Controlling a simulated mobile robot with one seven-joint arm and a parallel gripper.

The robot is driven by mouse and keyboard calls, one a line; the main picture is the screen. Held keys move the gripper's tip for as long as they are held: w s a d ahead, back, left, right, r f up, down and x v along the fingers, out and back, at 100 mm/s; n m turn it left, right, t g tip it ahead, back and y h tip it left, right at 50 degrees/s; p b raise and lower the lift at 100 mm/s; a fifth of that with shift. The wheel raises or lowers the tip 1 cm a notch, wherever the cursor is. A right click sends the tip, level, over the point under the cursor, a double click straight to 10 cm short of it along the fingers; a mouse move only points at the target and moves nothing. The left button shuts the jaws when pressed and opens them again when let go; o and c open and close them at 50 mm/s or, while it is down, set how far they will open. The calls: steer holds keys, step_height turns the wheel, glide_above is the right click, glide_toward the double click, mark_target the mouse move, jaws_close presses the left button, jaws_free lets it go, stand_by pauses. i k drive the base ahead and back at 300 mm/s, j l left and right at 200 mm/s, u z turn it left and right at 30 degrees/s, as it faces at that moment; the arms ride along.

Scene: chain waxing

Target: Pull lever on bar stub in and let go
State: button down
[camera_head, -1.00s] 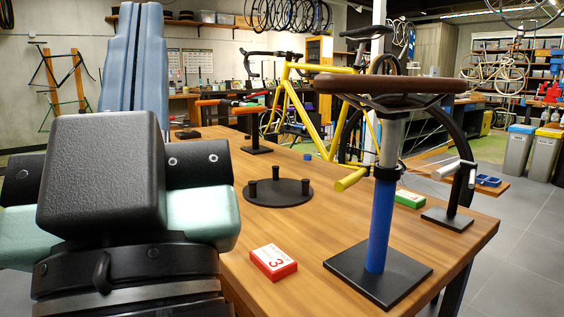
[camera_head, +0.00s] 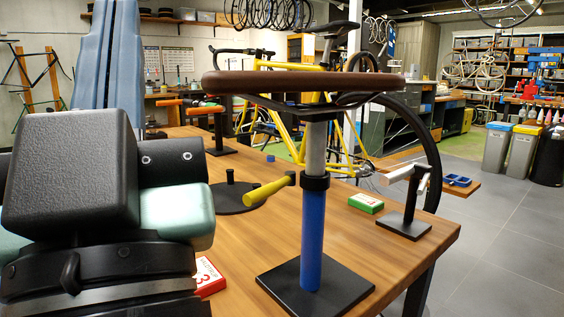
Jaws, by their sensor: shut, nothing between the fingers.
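Two short bars on stands show, and I cannot tell for sure which is the bar stub with the lever. One orange bar (camera_head: 208,110) sits on a black stand at the back left of the bench, with a thin dark and red part above it. One white bar (camera_head: 396,174) sits on a black stand at the right edge, with a pale upright piece by its right end. My black and teal arm parts fill the left side. My gripper's fingers are not in view.
A round black plate (camera_head: 235,198), red box (camera_head: 209,276) and green box (camera_head: 366,203) lie on the wooden bench (camera_head: 390,262).

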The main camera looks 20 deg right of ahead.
mark_target(424, 181)
steer(key=l, duration=0.75)
steer(key=i+l, duration=0.15)
steer(key=l, duration=1.35)
